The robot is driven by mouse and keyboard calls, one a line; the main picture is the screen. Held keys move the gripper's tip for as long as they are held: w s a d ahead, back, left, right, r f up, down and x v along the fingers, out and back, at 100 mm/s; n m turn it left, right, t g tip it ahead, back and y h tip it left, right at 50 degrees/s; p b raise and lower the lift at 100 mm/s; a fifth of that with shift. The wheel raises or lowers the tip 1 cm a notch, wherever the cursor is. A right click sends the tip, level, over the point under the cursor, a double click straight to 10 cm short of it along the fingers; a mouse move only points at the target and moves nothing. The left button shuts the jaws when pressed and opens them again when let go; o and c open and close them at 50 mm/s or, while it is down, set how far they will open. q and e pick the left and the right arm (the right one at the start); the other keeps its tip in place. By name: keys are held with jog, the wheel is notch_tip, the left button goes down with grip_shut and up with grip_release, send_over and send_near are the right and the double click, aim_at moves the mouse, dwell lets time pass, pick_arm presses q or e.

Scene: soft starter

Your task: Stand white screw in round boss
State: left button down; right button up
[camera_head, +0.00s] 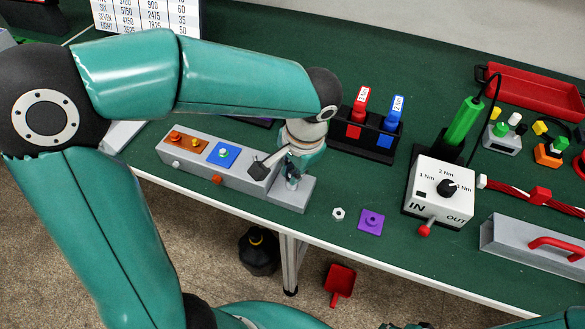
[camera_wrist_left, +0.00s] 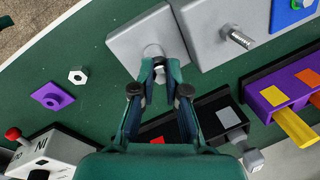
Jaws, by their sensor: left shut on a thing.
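My left gripper (camera_head: 292,182) points down over the low step (camera_head: 299,197) at the right end of the long grey block. In the left wrist view its fingertips (camera_wrist_left: 160,88) are close together, shut on a small pale piece, which I take to be the white screw (camera_wrist_left: 159,75). The fingers hide most of it. Just beyond the fingertips a pale round shape, probably the round boss (camera_wrist_left: 152,51), shows on the grey step (camera_wrist_left: 150,32). I cannot tell whether the screw touches or sits in it. My right gripper is not in view.
The long grey block (camera_head: 200,172) carries orange and blue plates and a tilted lever (camera_head: 262,168). A white hex nut (camera_head: 338,213) and a purple plate (camera_head: 371,222) lie to the right. A black stand (camera_head: 345,140) is behind; a white dial box (camera_head: 440,195) stands farther right.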

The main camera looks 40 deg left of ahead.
pick_arm(q)
jog(key=c, duration=1.1)
grip_release()
